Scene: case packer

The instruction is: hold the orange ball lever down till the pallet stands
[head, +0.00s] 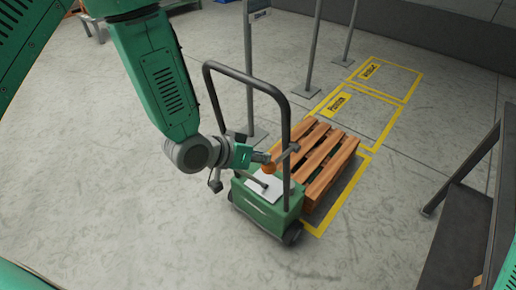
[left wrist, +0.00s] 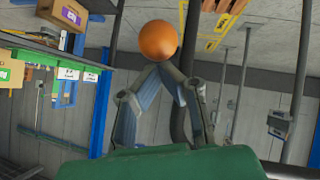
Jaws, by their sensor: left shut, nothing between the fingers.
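The orange ball (head: 268,168) of the lever is above the green cart (head: 268,208), inside its dark upright handle frame (head: 243,77). The ball also shows large in the left wrist view (left wrist: 158,40). My left gripper (head: 262,157) is at the ball, and its fingertips (left wrist: 165,66) are shut together right by it, with nothing between them. I cannot tell whether they touch the ball. The slatted wooden pallet (head: 325,160) is just beyond the cart; I cannot tell if it lies flat or tilts slightly. My right gripper is not in view.
Yellow floor outlines (head: 404,98) run from the pallet to the back right. Several grey posts (head: 311,55) stand beside them. A dark metal frame (head: 465,215) is at the right. The floor left of the cart is clear.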

